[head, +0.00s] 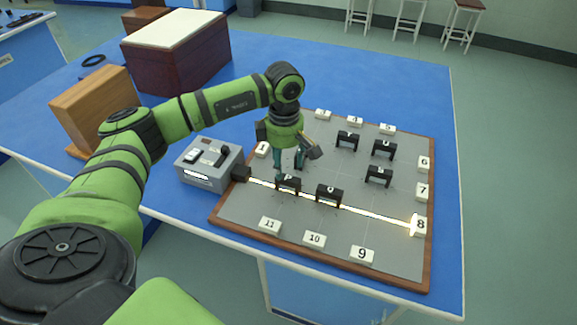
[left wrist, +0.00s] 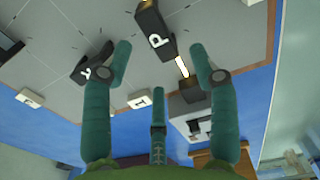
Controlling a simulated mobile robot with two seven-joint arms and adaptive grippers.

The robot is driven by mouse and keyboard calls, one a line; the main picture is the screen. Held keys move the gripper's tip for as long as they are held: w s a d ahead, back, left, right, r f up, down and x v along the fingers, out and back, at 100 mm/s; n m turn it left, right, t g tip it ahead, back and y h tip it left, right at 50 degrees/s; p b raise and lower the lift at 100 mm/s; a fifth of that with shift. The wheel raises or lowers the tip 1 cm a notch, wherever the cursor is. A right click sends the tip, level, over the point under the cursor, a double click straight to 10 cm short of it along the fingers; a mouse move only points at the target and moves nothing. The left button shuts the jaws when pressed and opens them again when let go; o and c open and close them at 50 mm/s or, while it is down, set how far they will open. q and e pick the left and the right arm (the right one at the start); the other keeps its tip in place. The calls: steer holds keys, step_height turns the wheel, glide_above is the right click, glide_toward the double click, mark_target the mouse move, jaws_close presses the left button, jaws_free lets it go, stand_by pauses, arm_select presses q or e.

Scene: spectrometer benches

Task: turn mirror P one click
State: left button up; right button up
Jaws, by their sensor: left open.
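Mirror P (head: 288,183) is a small black block standing on the grey board, beside the beam line near the light box. In the left wrist view, mirror P (left wrist: 154,32) shows its white letter between and beyond my fingertips. My left gripper (head: 294,163) hangs over the board just behind mirror P, pointing down. My right gripper is not in view.
A grey light box (head: 208,165) sends a bright beam (head: 375,213) across the board (head: 245,205) to card 8 (head: 420,225). Another black mirror (head: 328,194) stands close right of mirror P. In the left wrist view, another lettered mirror (left wrist: 88,68) is near the left finger.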

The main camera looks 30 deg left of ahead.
mark_target(284, 176)
arm_select(q)
step_height(284, 176, down, 4)
steer(key=shift+w+r+p, duration=0.1)
steer(key=shift+p, duration=0.3)
steer(key=shift+f, duration=0.35)
steer(key=c, duration=1.1)
steer(key=shift+c, duration=0.2)
steer(key=n+b, duration=0.1)
steer(key=n, duration=0.3)
steer(key=shift+b, duration=0.35)
steer(key=n, duration=0.2)
steer(key=n+b, duration=0.1)
steer(key=n, duration=0.1)
steer(key=shift+s, duration=0.3)
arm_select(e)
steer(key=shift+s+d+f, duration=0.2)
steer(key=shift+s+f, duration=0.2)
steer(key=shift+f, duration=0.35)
arm_select(q)
steer(key=shift+n, duration=0.5)
